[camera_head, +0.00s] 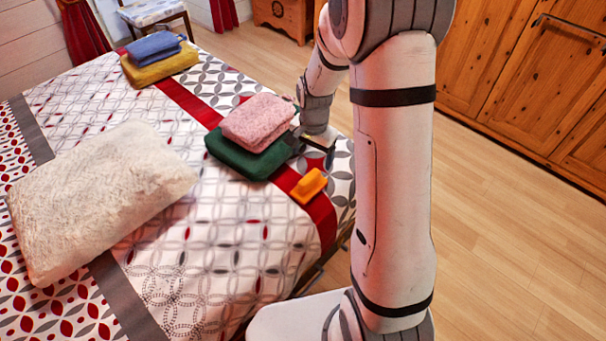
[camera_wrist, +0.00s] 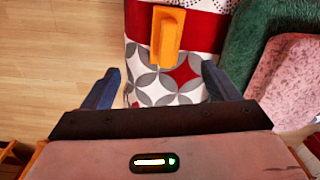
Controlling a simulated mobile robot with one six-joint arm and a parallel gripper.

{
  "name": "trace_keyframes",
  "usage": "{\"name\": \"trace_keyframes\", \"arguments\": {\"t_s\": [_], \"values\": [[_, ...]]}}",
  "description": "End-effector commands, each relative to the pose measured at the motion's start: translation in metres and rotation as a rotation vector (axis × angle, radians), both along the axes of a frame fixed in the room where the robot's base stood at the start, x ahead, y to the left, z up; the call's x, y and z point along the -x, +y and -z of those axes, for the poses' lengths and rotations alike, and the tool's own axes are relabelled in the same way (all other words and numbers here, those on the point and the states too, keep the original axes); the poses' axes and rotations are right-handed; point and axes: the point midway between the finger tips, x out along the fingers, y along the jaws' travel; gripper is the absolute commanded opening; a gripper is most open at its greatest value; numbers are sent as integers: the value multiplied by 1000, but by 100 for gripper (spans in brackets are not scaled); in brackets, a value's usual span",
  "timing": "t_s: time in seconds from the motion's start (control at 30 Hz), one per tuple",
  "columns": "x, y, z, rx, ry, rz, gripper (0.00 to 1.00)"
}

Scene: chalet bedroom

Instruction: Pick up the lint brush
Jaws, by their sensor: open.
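The lint brush (camera_head: 309,186) is orange and lies on the red stripe of the bedspread near the bed's edge. In the wrist view the lint brush (camera_wrist: 167,36) is ahead of the jaws, at the top middle, with its narrow end pointing toward them. My gripper (camera_head: 328,158) is just beyond the brush in the head view, above the edge of the bed. In the wrist view my gripper (camera_wrist: 160,82) is open, its two blue-grey fingers wide apart with nothing between them but patterned cloth below.
A green folded towel (camera_head: 248,153) with a pink one (camera_head: 259,122) on top lies close beside the brush. A cream pillow (camera_head: 100,195) and a blue and yellow stack (camera_head: 159,67) are farther off. Wooden cabinets (camera_head: 545,85) stand to the right across clear floor.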

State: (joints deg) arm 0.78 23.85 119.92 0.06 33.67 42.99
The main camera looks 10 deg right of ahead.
Motion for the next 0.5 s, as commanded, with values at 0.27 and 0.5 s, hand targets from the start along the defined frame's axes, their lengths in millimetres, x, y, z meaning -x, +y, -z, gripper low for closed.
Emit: {"name": "trace_keyframes", "arguments": {"t_s": [0.27, 0.5], "values": [[-25, 1, 82, -4, 42, 169, 82], [-27, 0, 109, -4, 47, 194, 82]]}}
